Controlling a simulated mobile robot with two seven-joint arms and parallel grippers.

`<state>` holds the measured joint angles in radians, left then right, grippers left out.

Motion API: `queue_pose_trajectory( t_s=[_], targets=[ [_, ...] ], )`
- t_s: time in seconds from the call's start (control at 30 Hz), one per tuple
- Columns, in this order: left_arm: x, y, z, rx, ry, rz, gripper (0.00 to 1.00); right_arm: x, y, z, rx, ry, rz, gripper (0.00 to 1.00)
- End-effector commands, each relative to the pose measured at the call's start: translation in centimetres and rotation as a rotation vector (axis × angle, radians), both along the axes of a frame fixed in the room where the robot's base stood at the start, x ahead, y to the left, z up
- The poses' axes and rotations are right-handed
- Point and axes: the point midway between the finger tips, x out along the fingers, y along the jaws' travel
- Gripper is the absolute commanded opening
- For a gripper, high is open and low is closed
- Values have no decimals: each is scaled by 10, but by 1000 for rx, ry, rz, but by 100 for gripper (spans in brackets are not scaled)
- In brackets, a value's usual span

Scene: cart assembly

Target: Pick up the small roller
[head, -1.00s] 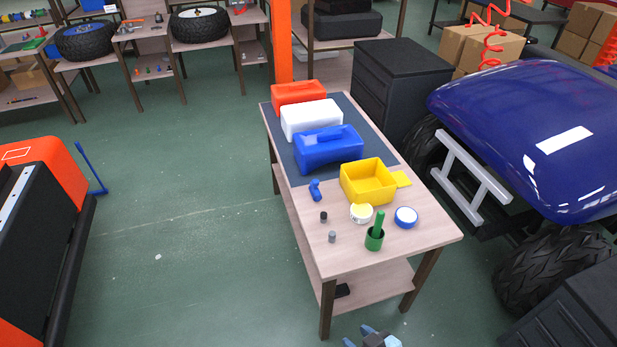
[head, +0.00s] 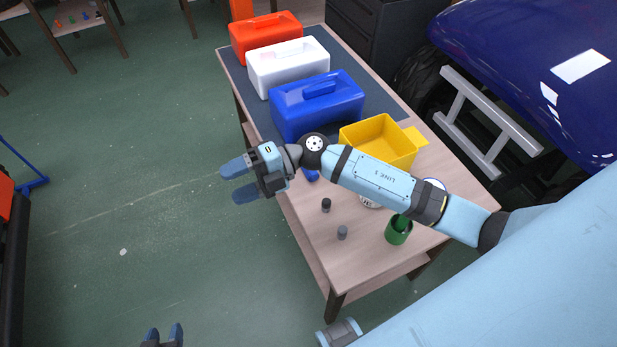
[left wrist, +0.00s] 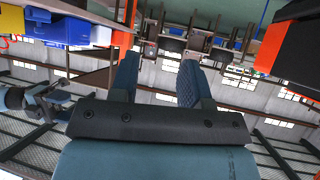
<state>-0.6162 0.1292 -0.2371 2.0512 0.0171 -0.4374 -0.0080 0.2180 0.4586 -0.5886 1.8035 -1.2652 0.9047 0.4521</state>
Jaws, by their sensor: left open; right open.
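Two small upright cylinders, one black (head: 326,205) and one grey (head: 342,232), stand on the bare wooden front part of the table (head: 310,230). A small blue piece (head: 311,176) lies farther back, partly hidden by my right arm. I cannot tell for sure which piece is the small roller. My right gripper (head: 233,183) is open and empty, in the air left of the table edge, its arm reaching across the table. My left gripper (head: 163,330) is open and empty, low at the bottom edge, away from the table. Its two fingers also show apart in the left wrist view (left wrist: 158,75).
Red (head: 266,36), white (head: 288,66) and blue (head: 317,104) boxes stand at the back. A yellow open bin (head: 384,140) and a green cup (head: 398,232) are near my right arm, which partly covers the round rolls. The floor left of the table is clear.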

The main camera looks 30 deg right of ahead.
Motion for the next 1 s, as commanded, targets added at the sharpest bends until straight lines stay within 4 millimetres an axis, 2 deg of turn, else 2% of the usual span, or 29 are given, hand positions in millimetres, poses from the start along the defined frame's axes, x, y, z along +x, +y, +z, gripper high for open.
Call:
queue_pose_trajectory(
  t_s=[0.03,0.13,0.2,0.3,0.4,0.5,0.67,1.0],
  targets=[
    [-1,-1,-22,-1,6,-1,43,11,-10,-26,-152,-63,83,62],
    [-1,-2,-38,-6,8,-1,43,31,-42,-59,-484,-135,213,62],
    [0,-2,-47,-10,6,0,43,51,-75,-76,-720,-157,259,62],
    [1,-3,-59,-12,11,1,43,80,-127,-85,-1026,-154,267,62],
    [3,-3,-67,-14,10,2,43,102,-172,-82,-1262,-129,236,62],
    [5,-4,-68,-18,4,3,43,116,-203,-73,-1414,-101,198,62],
    [6,-5,-66,-22,-1,3,43,122,-222,-74,-1508,-75,171,62],
    [6,-5,-70,-19,-1,2,43,122,-221,-136,-1507,-74,171,62]
  ],
)
